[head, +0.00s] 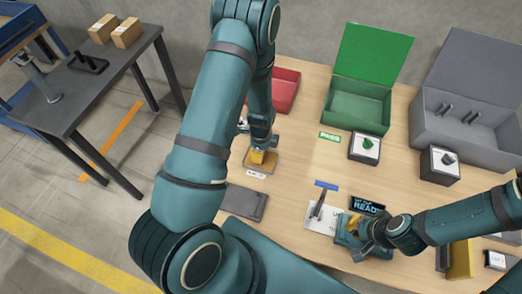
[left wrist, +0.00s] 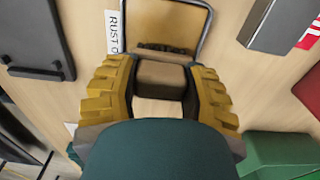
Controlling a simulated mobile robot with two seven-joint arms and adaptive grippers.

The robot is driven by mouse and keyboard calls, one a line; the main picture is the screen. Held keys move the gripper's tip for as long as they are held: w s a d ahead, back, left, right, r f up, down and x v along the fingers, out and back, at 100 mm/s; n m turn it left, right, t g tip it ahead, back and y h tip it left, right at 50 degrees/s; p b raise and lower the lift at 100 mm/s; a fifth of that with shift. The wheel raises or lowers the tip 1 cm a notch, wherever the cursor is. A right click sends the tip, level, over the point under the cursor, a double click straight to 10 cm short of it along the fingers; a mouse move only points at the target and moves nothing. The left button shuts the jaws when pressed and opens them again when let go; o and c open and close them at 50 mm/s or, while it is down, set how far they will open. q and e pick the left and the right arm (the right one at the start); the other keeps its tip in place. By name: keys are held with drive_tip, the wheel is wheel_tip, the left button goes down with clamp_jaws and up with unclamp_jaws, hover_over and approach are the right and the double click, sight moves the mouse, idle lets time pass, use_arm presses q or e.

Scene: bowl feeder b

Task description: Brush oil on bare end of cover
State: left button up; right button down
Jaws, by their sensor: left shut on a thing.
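My left gripper (head: 258,156) has yellow fingers and is shut on a tan block-like brush (left wrist: 162,76). A dark, bristle-like row shows at its far end. The gripper is over a shallow metal-rimmed oil tray (left wrist: 178,18) with an amber inside; its label (left wrist: 113,32) begins "RUST O". I cannot tell whether the brush touches the oil. My right gripper (head: 356,228) is at a teal fixture (head: 350,240) beside a display reading "READY" (head: 369,205). Its fingertips are too small to read. I cannot clearly make out the cover or its bare end.
A dark grey mat (head: 245,203) lies left of centre. Red (head: 285,92), green (head: 358,107) and grey (head: 468,125) bins stand at the back.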

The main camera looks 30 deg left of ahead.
use_arm(q)
drive_tip(key=shift+f+b, duration=0.5)
drive_tip(key=shift+f, duration=0.1)
use_arm(e)
drive_tip(key=shift+f, duration=0.45)
idle(1.0)
use_arm(q)
drive_tip(key=shift+r, duration=0.1)
